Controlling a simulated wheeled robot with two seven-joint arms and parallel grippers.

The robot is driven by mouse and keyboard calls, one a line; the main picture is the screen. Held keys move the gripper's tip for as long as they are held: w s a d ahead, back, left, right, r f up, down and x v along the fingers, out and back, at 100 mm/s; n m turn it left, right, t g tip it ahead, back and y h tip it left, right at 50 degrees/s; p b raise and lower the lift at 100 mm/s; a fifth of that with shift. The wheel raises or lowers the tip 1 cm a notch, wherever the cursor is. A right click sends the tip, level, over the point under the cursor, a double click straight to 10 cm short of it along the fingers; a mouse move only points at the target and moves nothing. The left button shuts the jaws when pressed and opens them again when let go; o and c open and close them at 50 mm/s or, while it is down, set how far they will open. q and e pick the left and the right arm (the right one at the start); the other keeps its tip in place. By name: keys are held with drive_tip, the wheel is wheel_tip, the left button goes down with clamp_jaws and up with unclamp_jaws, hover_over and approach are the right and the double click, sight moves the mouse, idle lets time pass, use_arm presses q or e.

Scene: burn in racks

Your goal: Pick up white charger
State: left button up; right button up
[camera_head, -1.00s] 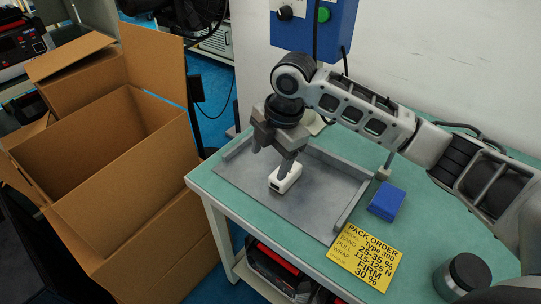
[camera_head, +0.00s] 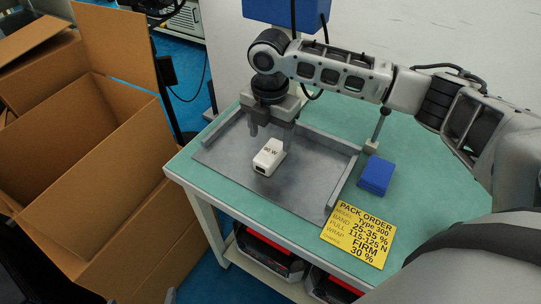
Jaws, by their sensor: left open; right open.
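The white charger (camera_head: 268,157) lies on the grey tray (camera_head: 222,160), marked "90 W" on its upper face, with a dark port end facing the front. My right gripper (camera_head: 271,135) comes in from the right and points down, just behind and above the charger. Its two fingers are apart with nothing held between them. The right finger's tip reaches close to the charger's back end; I cannot tell whether they touch. My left gripper is not in view.
The tray has raised rims at the back and right. A blue box (camera_head: 376,178) and a yellow pack order card (camera_head: 358,234) lie right of it on the green table (camera_head: 405,208). A large open cardboard box (camera_head: 85,178) stands left. A wall is behind.

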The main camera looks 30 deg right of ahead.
sight(271, 151)
drive_tip(key=f, duration=0.2)
drive_tip(key=s+f, duration=0.1)
drive_tip(key=f, duration=0.1)
drive_tip(key=shift+a+f, duration=0.15)
drive_tip(key=shift+f, duration=0.5)
drive_tip(key=shift+r, duration=0.1)
drive_tip(key=c, duration=1.2)
